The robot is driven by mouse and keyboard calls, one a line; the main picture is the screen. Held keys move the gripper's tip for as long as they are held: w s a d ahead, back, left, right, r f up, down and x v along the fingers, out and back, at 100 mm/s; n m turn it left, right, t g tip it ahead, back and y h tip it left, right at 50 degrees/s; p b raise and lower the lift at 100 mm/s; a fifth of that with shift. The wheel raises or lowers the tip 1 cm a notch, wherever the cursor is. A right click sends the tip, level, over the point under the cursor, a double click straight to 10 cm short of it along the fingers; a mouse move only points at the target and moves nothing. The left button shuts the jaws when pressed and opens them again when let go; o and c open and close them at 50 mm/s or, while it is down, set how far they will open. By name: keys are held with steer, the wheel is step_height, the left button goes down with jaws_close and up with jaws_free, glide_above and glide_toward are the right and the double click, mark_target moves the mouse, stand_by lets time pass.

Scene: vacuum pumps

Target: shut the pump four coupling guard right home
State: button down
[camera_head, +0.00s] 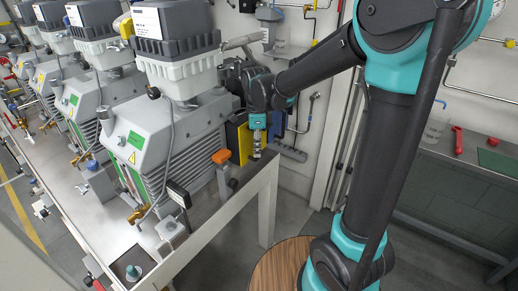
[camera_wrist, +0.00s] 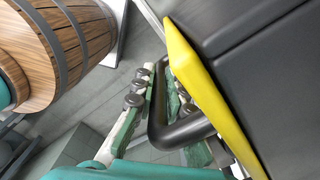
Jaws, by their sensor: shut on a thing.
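The coupling guard (camera_head: 245,142) shows in the head view as a yellow panel at the end of the nearest pump (camera_head: 170,125), which I take to be pump four. In the wrist view its yellow edge (camera_wrist: 205,85) runs along a large dark surface. A bent black bar handle (camera_wrist: 178,134) stands out from the yellow side. My gripper (camera_head: 256,152) is beside the guard; in the wrist view its green-padded fingers (camera_wrist: 160,85) lie on either side of the handle, shut on it. The guard's seat is hidden, so I cannot tell any gap.
An orange-topped post (camera_head: 221,157) stands on the bench in front of the guard. The pale bench frame (camera_head: 262,185) runs below my gripper. A wooden barrel-like thing (camera_wrist: 60,45) is at the upper left of the wrist view. Open floor (camera_head: 290,212) lies right of the bench.

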steer(key=c, duration=1.6)
jaws_free()
steer(key=shift+w, duration=0.1)
steer(key=shift+o, duration=0.2)
step_height(320, 180, up, 12)
steer(key=shift+w, duration=0.1)
steer(key=s+d+f+n+t, duration=0.2)
steer(key=s+d+f+n, duration=0.5)
steer(key=d+f+n, duration=0.1)
steer(key=s+d+f+n+t, duration=0.2)
steer(key=s+d+f+n, duration=0.5)
steer(key=d+f+n, duration=0.2)
step_height(320, 180, down, 3)
steer(key=d, duration=0.2)
steer(key=shift+d, duration=0.3)
